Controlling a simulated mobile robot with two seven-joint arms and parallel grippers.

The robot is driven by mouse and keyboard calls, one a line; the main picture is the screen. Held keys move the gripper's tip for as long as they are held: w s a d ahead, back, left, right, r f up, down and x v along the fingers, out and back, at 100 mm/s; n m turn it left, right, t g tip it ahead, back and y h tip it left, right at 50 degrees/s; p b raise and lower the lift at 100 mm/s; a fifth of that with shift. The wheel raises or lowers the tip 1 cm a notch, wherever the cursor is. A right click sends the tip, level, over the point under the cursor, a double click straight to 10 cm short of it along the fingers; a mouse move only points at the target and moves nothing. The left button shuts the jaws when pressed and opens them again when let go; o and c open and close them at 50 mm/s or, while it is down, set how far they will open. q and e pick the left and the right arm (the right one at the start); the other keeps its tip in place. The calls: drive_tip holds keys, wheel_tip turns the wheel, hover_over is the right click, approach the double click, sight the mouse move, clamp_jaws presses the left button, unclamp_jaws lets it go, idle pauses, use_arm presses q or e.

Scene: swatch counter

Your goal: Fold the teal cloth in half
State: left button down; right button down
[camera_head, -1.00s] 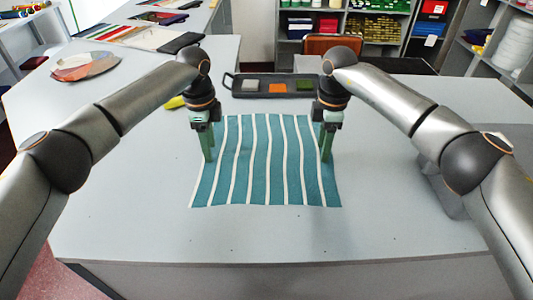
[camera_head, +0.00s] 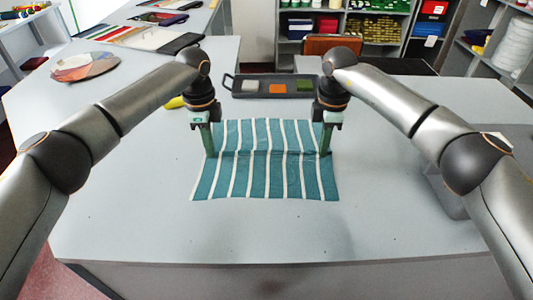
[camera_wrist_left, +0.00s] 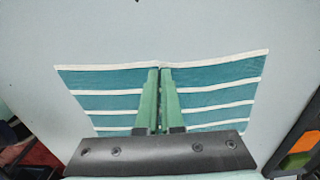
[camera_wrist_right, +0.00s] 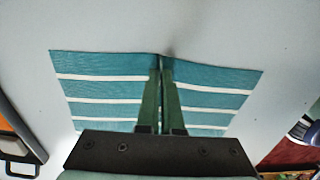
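The teal cloth (camera_head: 264,181) with white stripes lies on the grey counter, between my two grippers. My left gripper (camera_head: 209,153) is shut on the middle of its left edge, and my right gripper (camera_head: 325,153) on the middle of its right edge. A raised ridge runs across the cloth between them; the near and far parts slope down from it. In the left wrist view the cloth (camera_wrist_left: 215,77) spreads to both sides of the closed fingers. The right wrist view shows the cloth (camera_wrist_right: 105,66) pinched likewise. The cloth's underside is hidden.
A dark tray (camera_head: 236,92) with grey, orange and green pieces stands behind the cloth. A yellow item (camera_head: 174,103) is partly behind my left arm. A round swatch plate (camera_head: 85,66) lies at the back left. The counter (camera_head: 260,235) in front is clear.

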use_arm(q)
drive_tip(key=shift+r, duration=0.1)
use_arm(e)
drive_tip(key=shift+r, duration=0.15)
idle(0.6)
